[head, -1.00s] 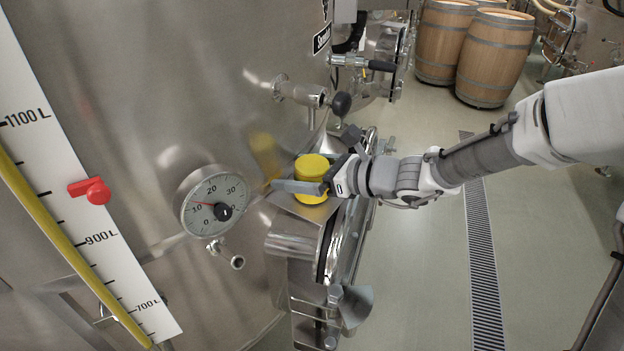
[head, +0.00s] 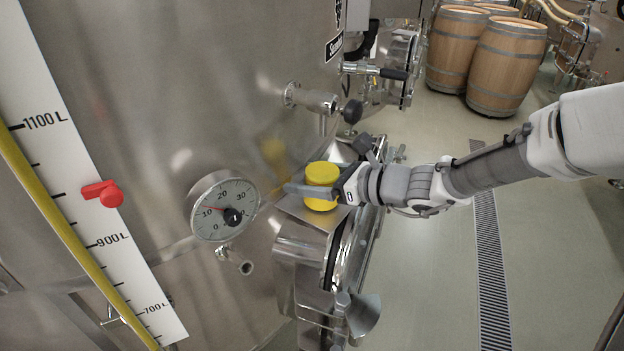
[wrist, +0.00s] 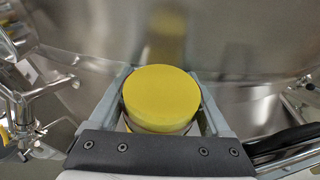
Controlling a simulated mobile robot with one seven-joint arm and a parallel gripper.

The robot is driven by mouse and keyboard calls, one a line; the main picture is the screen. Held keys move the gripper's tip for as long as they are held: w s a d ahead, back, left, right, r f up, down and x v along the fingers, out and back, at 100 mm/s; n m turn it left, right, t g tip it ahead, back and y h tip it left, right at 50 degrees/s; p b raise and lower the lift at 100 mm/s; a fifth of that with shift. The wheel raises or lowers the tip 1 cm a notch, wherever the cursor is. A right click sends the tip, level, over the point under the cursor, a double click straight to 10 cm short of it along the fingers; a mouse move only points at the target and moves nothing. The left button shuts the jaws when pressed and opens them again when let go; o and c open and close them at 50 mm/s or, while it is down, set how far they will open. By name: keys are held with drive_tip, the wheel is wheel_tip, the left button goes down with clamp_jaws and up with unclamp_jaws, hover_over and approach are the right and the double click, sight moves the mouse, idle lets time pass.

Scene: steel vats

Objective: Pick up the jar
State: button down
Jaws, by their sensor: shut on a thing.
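The jar (head: 321,174) is yellow with a round yellow lid. It stands upright on a flat metal ledge on the front of the steel vat in the head view. In the wrist view the lid of the jar (wrist: 160,95) fills the middle, with a paler band below it. My gripper (head: 312,190) reaches in from the right and is shut on the jar, one finger on each side. In the wrist view the fingers of my gripper (wrist: 164,98) flank it closely. The jar's base is partly hidden by the near finger.
The vat wall (head: 200,110) is close behind the jar. A dial gauge (head: 224,206) sits to the left, and a valve (head: 315,100) juts out above. A hatch (head: 345,250) lies below. Wooden barrels (head: 505,65) stand at the back right. The floor (head: 430,270) to the right is open.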

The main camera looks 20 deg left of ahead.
drive_tip(key=shift+r, duration=0.15)
drive_tip(key=shift+d+r, duration=0.1)
drive_tip(key=shift+r, duration=0.5)
drive_tip(key=shift+s+d, duration=1.15)
drive_tip(key=shift+d, duration=3.05)
drive_tip(key=shift+s+d, duration=1.15)
drive_tip(key=shift+d, duration=3)
drive_tip(key=w+d+f+m+t+h, duration=0.1)
drive_tip(key=w+d+f, duration=0.3)
drive_tip(key=f, duration=0.5)
drive_tip(key=w+d+f+m+t+h, duration=0.1)
drive_tip(key=w+d+f+m+t, duration=0.2)
drive_tip(key=d+f, duration=0.5)
drive_tip(key=shift+w+d+f+t, duration=0.3)
drive_tip(key=shift+w+f, duration=0.2)
drive_tip(key=shift+f, duration=0.2)
drive_tip(key=shift+s, duration=0.1)
